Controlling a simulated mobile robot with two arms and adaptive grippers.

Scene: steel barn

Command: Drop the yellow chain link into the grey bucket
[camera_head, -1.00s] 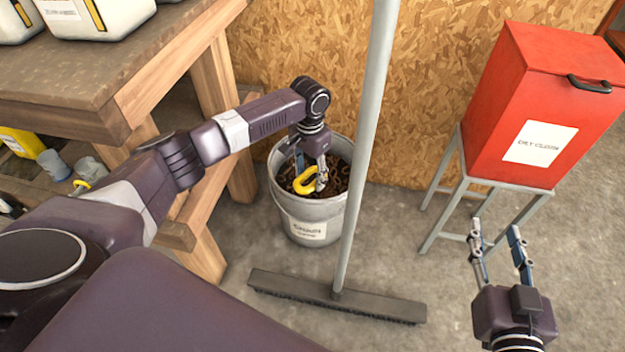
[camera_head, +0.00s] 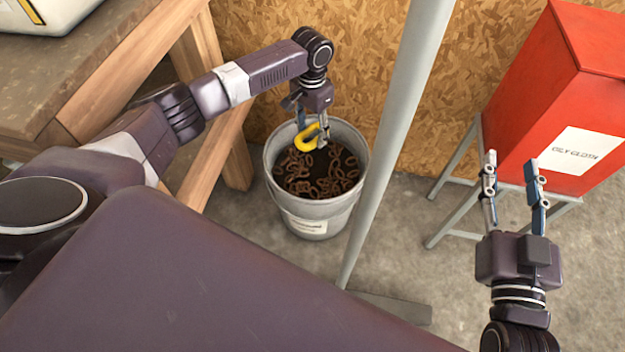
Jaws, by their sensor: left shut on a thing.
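The yellow chain link (camera_head: 307,139) is held in my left gripper (camera_head: 313,138), which is shut on it. The gripper and link are over the back part of the grey bucket (camera_head: 312,212), seen against its inside. How high they are above the contents is hard to tell. The bucket stands on the floor with a white label on its front and several brown, rusty links (camera_head: 318,175) inside. My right gripper (camera_head: 513,165) is open and empty, at the right, in front of the red box's stand.
A wooden workbench (camera_head: 90,80) stands left. A red box (camera_head: 560,110) sits on a metal stand (camera_head: 448,185) at right.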

